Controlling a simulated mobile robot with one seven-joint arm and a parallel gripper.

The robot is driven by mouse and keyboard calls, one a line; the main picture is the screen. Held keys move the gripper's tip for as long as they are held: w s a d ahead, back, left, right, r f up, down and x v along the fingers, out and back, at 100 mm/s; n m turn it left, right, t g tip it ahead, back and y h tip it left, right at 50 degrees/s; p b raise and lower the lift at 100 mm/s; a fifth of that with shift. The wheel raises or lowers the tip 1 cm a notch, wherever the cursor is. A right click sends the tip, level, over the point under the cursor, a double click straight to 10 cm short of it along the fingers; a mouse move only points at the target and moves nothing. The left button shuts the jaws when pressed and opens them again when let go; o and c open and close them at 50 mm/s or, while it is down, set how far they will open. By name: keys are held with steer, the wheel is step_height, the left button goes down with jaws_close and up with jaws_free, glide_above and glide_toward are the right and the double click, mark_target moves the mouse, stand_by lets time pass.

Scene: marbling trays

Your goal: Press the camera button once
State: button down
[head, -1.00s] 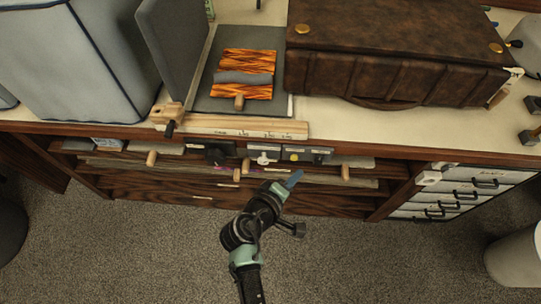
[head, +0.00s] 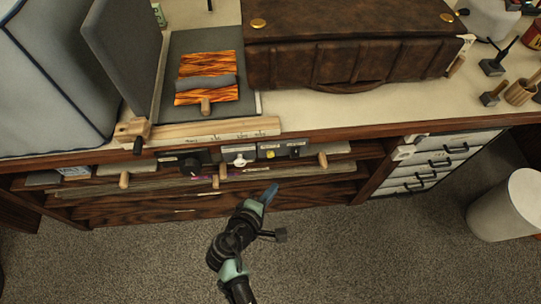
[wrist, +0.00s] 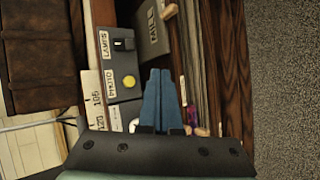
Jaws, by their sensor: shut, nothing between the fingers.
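The camera button appears to be the yellow round button (wrist: 129,81) beside a label reading PHOTO, on a dark box (wrist: 122,65) under the counter's front edge. In the head view the yellow button (head: 270,154) is small, on the strip below the counter. My gripper (head: 270,189) is in front of the drawers, below the button in the picture. Its blue fingers (wrist: 160,74) are together and empty. In the wrist view the fingertips are just right of the yellow button; they appear apart from it.
A LAMPS switch (wrist: 121,43) sits beside the button, and a grey labelled plate (wrist: 152,28) lies further along. A brown case (head: 350,50) stands on the counter. A white bin (head: 505,207) is on the floor at right.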

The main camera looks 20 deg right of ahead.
steer(key=w+d+b, duration=0.2)
steer(key=w, duration=0.4)
steer(key=shift+w, duration=0.15)
steer(key=shift+w, duration=0.1)
stand_by(1.8)
steer(key=shift+w+b, duration=0.3)
steer(key=shift+w+d, duration=0.2)
steer(key=shift+w, duration=0.3)
stand_by(0.7)
steer(key=shift+s, duration=0.1)
steer(key=shift+s+a, duration=0.3)
steer(key=shift+s, duration=0.5)
steer(key=shift+p, duration=0.3)
steer(key=s+p, duration=0.1)
steer(key=s, duration=0.1)
steer(key=s+a+p, duration=0.1)
steer(key=s, duration=0.1)
steer(key=shift+s+a, duration=0.2)
steer(key=shift+s, duration=0.2)
